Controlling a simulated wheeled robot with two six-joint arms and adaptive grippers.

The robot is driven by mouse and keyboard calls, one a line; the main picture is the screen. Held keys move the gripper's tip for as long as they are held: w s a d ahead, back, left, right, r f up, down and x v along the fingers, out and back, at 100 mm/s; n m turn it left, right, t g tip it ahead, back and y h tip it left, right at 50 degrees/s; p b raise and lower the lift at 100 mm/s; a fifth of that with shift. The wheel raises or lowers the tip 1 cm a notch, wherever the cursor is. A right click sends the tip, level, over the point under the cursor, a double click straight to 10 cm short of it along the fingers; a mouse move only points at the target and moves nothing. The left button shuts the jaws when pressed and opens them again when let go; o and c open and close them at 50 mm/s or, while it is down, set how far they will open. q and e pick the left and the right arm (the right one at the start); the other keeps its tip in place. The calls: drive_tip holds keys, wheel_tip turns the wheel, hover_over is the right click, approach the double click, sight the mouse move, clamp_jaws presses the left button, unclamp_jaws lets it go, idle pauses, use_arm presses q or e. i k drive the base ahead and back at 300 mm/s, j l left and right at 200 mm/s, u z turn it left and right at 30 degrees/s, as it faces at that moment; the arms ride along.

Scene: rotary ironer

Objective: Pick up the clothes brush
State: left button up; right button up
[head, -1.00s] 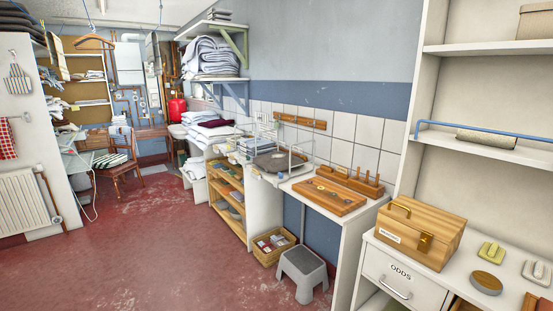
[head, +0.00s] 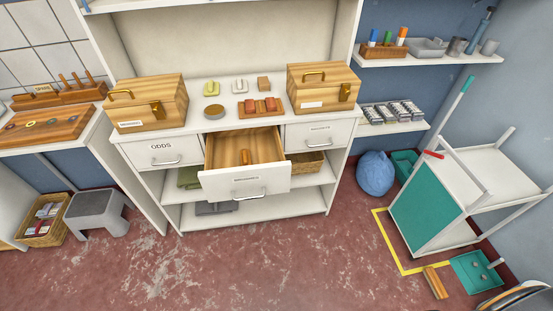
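No item is clearly recognisable as the clothes brush. A small upright wooden piece (head: 245,157) shows inside the open middle drawer (head: 246,184), too small to identify. On the cabinet top are a yellow-green handled item (head: 211,88), a white handled item (head: 239,86), a small brown block (head: 264,83) and a round brown-topped item (head: 214,111). A wooden tray (head: 260,108) beside them holds reddish pieces. Neither of my grippers is in view.
Wooden boxes stand on the counter's left (head: 147,103) and right (head: 322,88). The open drawer juts over the floor. A grey step stool (head: 96,212) stands left. A white and teal cart (head: 440,205) and blue bag (head: 375,173) stand right. The red floor in front is clear.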

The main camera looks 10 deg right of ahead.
sight(244, 154)
drive_tip(key=i+j, duration=0.1)
drive_tip(key=j, duration=0.35)
drive_tip(key=i+j+z, duration=0.1)
drive_tip(key=j, duration=0.4)
drive_tip(key=i+j, duration=0.1)
drive_tip(key=j, duration=0.35)
drive_tip(key=i+j, duration=0.1)
drive_tip(key=j, duration=0.4)
drive_tip(key=z, duration=0.05)
